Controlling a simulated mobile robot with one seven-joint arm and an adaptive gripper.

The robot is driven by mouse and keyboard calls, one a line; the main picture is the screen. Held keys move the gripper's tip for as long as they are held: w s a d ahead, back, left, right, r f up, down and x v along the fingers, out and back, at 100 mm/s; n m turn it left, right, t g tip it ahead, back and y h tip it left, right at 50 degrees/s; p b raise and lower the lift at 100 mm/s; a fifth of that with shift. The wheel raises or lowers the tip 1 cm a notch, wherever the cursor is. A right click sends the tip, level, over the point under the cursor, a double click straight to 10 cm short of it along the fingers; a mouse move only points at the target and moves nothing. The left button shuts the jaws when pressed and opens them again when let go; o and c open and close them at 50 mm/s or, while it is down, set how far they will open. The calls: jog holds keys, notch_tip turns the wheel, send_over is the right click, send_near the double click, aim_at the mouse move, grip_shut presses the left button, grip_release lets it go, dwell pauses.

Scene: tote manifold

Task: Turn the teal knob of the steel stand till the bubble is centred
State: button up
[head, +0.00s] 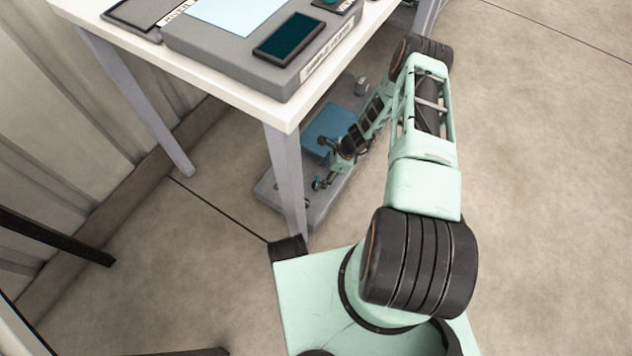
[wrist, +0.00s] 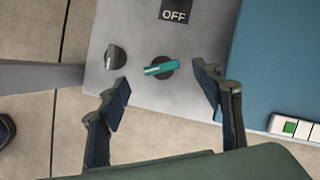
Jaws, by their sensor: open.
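The steel stand (head: 266,190) is a low grey base with a blue top, on the floor under the table. In the wrist view its grey face (wrist: 205,120) bears the teal knob (wrist: 160,68), a bar-shaped handle on a dark round base, lying nearly level across the picture. My gripper (wrist: 162,76) is open, with one finger to each side of the teal knob; I cannot tell whether either touches it. A strip indicator (wrist: 291,128) at the right edge shows one green cell among white ones; its right end is cut off, so I cannot tell whether it is centred.
A grey knob (wrist: 115,57) sits left of the teal one, near the left finger. An OFF label (wrist: 175,11) lies above. The blue surface (wrist: 272,60) fills the right. A table leg (head: 288,175) stands close by the stand, and the tabletop (head: 215,78) overhangs it.

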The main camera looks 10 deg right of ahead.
aim_at(316, 182)
jog(key=b+x, duration=0.2)
jog(key=x, duration=0.4)
jog(key=shift+f, duration=0.1)
jog(key=shift+c, duration=0.2)
jog(key=c, duration=1.1)
jog(key=shift+w+n, duration=0.1)
jog(key=shift+n, duration=0.2)
jog(key=shift+n+g, duration=0.55)
jog(key=shift+n, duration=0.8)
jog(key=shift+n+g, duration=0.55)
jog(key=shift+n, duration=0.8)
